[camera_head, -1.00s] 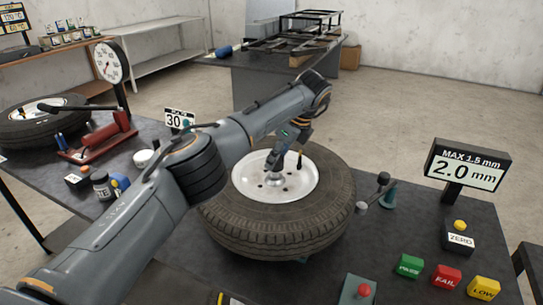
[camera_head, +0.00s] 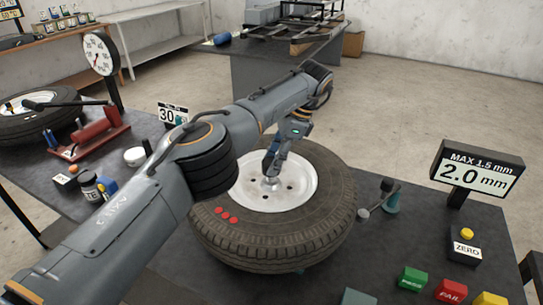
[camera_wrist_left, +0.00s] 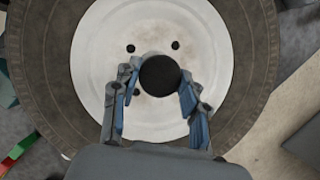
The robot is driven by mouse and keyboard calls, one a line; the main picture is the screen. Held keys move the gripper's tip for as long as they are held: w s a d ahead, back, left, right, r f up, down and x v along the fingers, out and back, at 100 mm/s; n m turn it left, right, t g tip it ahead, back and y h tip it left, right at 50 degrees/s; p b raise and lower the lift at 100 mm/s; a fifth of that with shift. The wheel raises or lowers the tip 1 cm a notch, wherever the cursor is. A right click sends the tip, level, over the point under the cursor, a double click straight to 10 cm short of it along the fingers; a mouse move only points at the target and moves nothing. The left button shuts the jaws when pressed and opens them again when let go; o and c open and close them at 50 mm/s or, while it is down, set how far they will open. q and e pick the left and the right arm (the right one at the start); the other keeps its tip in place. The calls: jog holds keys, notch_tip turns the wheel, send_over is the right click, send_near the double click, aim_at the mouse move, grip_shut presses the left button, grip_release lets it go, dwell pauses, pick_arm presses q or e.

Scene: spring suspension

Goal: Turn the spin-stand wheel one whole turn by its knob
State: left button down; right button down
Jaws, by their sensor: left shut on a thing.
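The spin-stand wheel (camera_head: 305,225) is a black tyre on a white rim (camera_head: 305,190), lying flat on the dark bench. Several red dots (camera_head: 226,215) mark the near-left part of the tyre. My left gripper (camera_head: 271,178) reaches down over the rim in the head view. In the left wrist view the gripper (camera_wrist_left: 161,85) has its fingers on both sides of the round black knob (camera_wrist_left: 160,75) and is shut on it. In the head view the gripper hides the knob. The right gripper is not in view.
A "MAX 1.5 mm" display (camera_head: 477,172) reads 2.0 mm. A small probe stand (camera_head: 390,200) is close to the tyre's right side. The zero button box (camera_head: 464,245) and coloured blocks (camera_head: 450,291) stand at the right. A red pump (camera_head: 90,132) and a second tyre (camera_head: 35,125) are left.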

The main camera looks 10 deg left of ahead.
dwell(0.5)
pick_arm(q)
jog(key=c, duration=0.7)
grip_release()
